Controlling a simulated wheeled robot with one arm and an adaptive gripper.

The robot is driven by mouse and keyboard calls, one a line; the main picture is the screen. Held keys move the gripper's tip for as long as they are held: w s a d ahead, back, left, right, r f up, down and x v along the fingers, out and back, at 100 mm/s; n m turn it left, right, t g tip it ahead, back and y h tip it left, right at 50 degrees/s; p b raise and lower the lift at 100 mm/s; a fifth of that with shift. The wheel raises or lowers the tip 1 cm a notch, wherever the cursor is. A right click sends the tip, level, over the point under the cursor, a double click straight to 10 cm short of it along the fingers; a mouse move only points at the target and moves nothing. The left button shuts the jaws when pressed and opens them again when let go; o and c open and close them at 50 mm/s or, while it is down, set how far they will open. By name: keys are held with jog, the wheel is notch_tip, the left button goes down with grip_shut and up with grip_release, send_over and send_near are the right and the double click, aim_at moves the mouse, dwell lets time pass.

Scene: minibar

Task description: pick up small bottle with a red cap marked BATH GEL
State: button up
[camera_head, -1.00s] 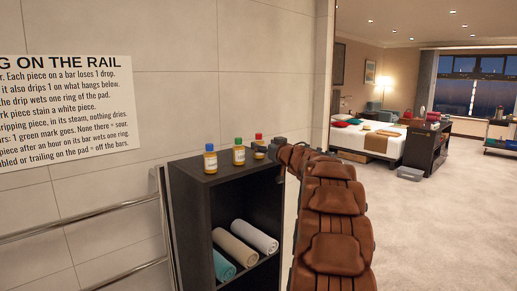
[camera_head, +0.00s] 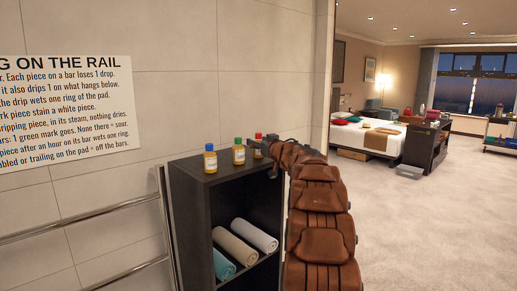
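The small bottle with the red cap (camera_head: 258,136) stands on the dark shelf unit's top, at the right of a row of three small amber bottles with pale labels. Its label is too small to read. My gripper (camera_head: 264,146) is at this bottle, reaching in from the right, and partly covers its body below the cap. Its fingers are too small and too overlapped to show whether they touch the bottle or are open. The blue-capped bottle (camera_head: 210,160) stands at the left and the green-capped bottle (camera_head: 239,153) in the middle.
The dark shelf unit (camera_head: 193,205) holds rolled towels (camera_head: 234,248) below. A metal rail (camera_head: 110,219) runs along the wall at the left, under a printed sign (camera_head: 65,105). Open carpet (camera_head: 430,215) lies at the right, with a bed (camera_head: 362,140) beyond.

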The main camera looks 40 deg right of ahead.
jog(key=c, duration=0.9)
jog(key=shift+r+p, duration=0.8)
jog(key=shift+r, duration=0.9)
jog(key=shift+s+r, duration=0.1)
jog(key=v, duration=0.5)
jog(key=a+r+b+v, duration=0.1)
jog(key=v, duration=0.4)
jog(key=a+b+v, duration=0.1)
jog(key=v, duration=0.4)
jog(key=shift+a+r, duration=0.2)
jog(key=shift+a, duration=0.05)
